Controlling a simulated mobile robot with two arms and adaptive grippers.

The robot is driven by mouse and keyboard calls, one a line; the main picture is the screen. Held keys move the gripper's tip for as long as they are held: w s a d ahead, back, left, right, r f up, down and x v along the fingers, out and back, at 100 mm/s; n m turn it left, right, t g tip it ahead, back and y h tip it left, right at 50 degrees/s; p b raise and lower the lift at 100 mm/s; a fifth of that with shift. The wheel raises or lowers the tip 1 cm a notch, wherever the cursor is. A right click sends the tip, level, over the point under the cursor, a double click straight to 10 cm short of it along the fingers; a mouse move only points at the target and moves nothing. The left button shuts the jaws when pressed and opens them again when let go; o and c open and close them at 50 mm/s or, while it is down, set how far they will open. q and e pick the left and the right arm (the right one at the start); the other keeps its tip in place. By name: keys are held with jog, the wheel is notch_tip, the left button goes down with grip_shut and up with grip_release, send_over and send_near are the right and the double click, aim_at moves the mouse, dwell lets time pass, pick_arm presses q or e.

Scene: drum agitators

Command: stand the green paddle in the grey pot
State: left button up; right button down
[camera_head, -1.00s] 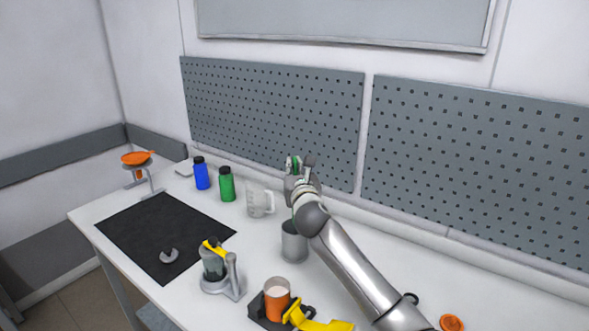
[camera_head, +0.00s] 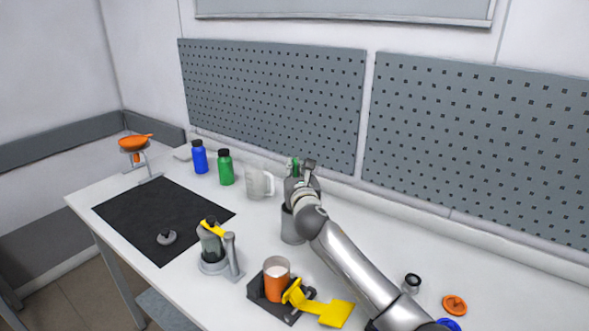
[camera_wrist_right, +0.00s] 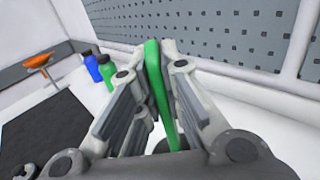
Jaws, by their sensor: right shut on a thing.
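My right gripper (camera_head: 301,168) is above the grey pot, its fingers pointing up and away towards the pegboard. It is shut on the green paddle (camera_wrist_right: 157,88), which shows between its fingers in the right wrist view. In the head view only a small green bit of the paddle shows between the fingertips. The grey pot (camera_head: 291,228) stands on the table, its rim partly hidden by my gripper and wrist. I cannot tell whether the paddle's lower end is inside the pot. My left gripper is not in view.
A clear measuring jug (camera_head: 257,182), a green bottle (camera_head: 225,168) and a blue bottle (camera_head: 199,157) stand left of the pot. A grey stand with a yellow-topped jar (camera_head: 212,245), an orange cup (camera_head: 277,282) and a yellow paddle (camera_head: 325,307) are in front. A black mat (camera_head: 150,215) lies left.

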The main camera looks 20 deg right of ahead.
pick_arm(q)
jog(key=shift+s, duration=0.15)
pick_arm(e)
jog(key=c, duration=1.5)
grip_release()
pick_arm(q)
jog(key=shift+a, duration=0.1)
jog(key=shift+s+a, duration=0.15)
pick_arm(e)
jog(key=shift+s, duration=0.1)
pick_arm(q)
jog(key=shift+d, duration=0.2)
pick_arm(e)
jog(key=s+a, duration=0.1)
jog(key=s, duration=1)
jog(key=shift+s+a, duration=0.3)
jog(key=shift+s, duration=0.1)
